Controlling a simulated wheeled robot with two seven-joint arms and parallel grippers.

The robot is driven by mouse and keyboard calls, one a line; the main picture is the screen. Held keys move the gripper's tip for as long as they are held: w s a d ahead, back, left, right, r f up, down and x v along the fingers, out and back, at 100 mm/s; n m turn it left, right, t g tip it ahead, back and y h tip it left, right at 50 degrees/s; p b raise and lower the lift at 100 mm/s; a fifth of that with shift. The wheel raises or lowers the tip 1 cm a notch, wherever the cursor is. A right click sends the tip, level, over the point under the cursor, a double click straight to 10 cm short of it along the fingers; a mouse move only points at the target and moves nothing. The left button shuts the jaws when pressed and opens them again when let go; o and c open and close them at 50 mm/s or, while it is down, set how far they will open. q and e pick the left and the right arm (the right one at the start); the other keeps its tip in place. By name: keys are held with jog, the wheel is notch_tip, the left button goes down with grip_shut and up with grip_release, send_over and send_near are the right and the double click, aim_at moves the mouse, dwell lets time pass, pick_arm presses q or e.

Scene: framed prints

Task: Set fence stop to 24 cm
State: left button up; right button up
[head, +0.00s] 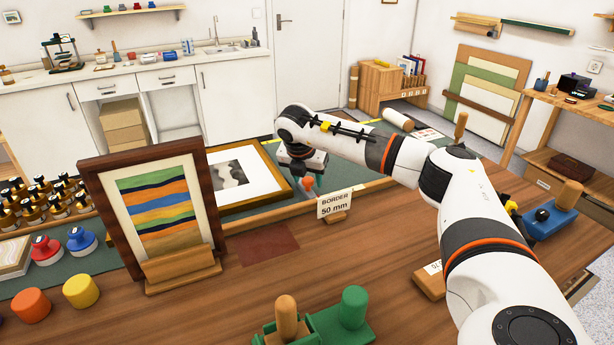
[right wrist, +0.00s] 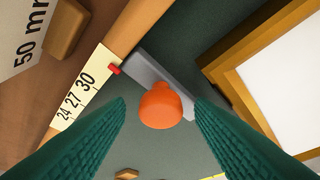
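The fence stop is a grey bar (right wrist: 150,72) with an orange knob (right wrist: 160,105) and a red pointer (right wrist: 115,69). In the right wrist view the pointer is at the upper end of the pale scale strip (right wrist: 75,105), by the 30 mark; 27 and 24 run down and left from it. My right gripper (head: 305,164) is above the knob, which also shows in the head view (head: 308,184). Its two teal fingers are spread on either side of the knob, with visible gaps. Whether the fingertips reach knob height is unclear. My left gripper is out of view.
A framed print (head: 245,178) lies just left of the stop. A "BORDER 50 mm" card (head: 335,204) stands on the wooden bench in front. A striped picture in a dark frame (head: 157,208) stands further left. Green mat (head: 350,174) lies behind the stop.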

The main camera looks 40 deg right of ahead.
grip_shut()
jog(key=s+d, duration=0.1)
jog(key=d, duration=0.2)
jog(key=s+d, duration=0.1)
jog(key=d, duration=0.2)
jog(key=s+d, duration=0.1)
jog(key=d, duration=0.2)
jog(key=shift+w+r, duration=0.1)
jog(key=shift+c, duration=0.9)
grip_release()
jog(key=shift+o, duration=1.3)
jog(key=shift+d, duration=0.15)
